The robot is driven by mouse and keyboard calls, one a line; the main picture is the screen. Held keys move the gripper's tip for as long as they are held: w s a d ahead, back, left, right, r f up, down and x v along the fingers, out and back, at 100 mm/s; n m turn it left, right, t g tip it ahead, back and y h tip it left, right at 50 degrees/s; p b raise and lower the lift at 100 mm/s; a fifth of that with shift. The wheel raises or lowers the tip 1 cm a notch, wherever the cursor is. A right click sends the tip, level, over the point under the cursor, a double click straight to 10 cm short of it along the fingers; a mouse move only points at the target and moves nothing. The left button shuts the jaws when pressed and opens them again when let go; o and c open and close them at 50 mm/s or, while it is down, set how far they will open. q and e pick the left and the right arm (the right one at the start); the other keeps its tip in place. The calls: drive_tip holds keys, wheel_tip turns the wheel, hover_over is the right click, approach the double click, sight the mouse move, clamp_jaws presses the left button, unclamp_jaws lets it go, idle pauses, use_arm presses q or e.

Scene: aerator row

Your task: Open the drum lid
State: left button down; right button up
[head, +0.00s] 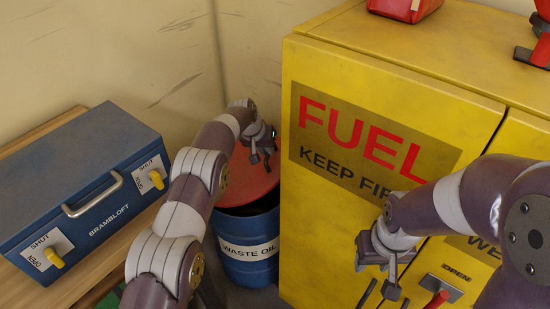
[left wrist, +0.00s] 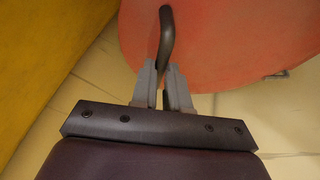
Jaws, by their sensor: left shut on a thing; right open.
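The blue drum (head: 249,245) labelled WASTE OIL stands between the workbench and the yellow cabinet. Its red lid (head: 240,186) appears tilted, with a dark gap between its front edge and the drum's rim. The lid also fills the top of the left wrist view (left wrist: 225,45). My left gripper (head: 262,158) is over the lid, and in the left wrist view its fingers (left wrist: 164,80) are shut on the lid's dark curved handle (left wrist: 167,38). My right gripper (head: 385,293) is open and empty in front of the cabinet, away from the drum.
The yellow FUEL cabinet (head: 340,215) stands close on the drum's right, with a red handle (head: 437,299) marked OPEN. A blue toolbox (head: 90,190) sits on the wooden bench (head: 30,290) at left. The wall (head: 110,50) is behind the drum. Red items (head: 405,8) stand on the cabinet.

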use_arm(q)
drive_tip(key=a+r+p, duration=0.3)
drive_tip(key=a+r, duration=0.2)
drive_tip(key=a, duration=0.1)
drive_tip(key=shift+w+a+r+p, duration=0.25)
drive_tip(key=shift+p, duration=0.05)
drive_tip(key=c, duration=1.4)
unclamp_jaws()
drive_tip(key=shift+o, duration=1.4)
drive_tip(key=shift+w+a+f, duration=0.15)
drive_tip(key=shift+a, duration=0.1)
drive_tip(key=shift+w+a, duration=0.1)
drive_tip(key=shift+w+d+r, duration=0.15)
drive_tip(key=shift+d+r, duration=0.05)
drive_tip(key=shift+r, duration=0.15)
